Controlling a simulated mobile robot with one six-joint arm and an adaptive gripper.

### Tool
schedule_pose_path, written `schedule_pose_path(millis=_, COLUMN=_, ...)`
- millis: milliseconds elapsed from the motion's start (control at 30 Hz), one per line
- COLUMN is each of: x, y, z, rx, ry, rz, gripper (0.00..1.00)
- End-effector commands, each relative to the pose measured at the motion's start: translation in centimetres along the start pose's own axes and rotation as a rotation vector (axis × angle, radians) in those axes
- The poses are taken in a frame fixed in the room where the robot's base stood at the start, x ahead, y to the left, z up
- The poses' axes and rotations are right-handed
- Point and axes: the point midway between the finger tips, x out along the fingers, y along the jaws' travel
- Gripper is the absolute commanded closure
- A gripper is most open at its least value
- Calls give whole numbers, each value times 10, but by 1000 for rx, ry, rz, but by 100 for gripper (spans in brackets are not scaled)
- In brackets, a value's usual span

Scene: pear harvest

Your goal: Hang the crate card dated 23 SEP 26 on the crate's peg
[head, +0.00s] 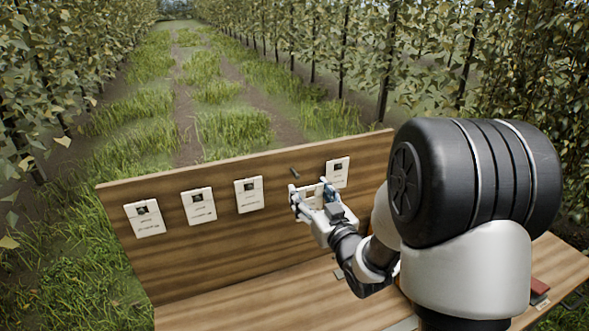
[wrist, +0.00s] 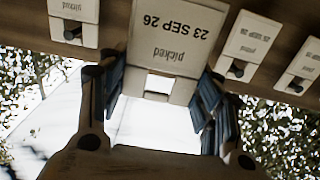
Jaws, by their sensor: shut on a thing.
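My gripper (head: 315,195) is shut on a white card (wrist: 170,40) in front of the upright wooden board. In the wrist view the card appears upside down, reading "23 SEP 26" and "picked", with a rectangular opening (wrist: 158,84) near its edge between my fingers. In the head view the fingers partly cover this card. A bare dark peg (head: 295,172) sticks out of the board just above and left of my gripper. I cannot make out the crate or its peg; my arm covers much of the right side.
The wooden board (head: 250,228) bears three hanging cards at left, including one (head: 249,194) nearest my gripper, and another (head: 338,172) close at right. A bench surface (head: 240,305) runs below. A red item (head: 540,287) lies at its right end. Grass and tree rows stand behind.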

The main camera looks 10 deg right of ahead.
Motion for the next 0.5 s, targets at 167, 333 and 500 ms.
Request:
schedule_pose_path(millis=167, x=40, y=-1, z=0, rx=-1, ry=3, rz=-2, gripper=58)
schedule_pose_path(millis=333, x=56, y=0, z=0, rx=0, ry=1, rz=-1, gripper=58)
schedule_pose_path(millis=500, x=77, y=0, z=0, rx=0, ry=2, rz=-1, gripper=58)
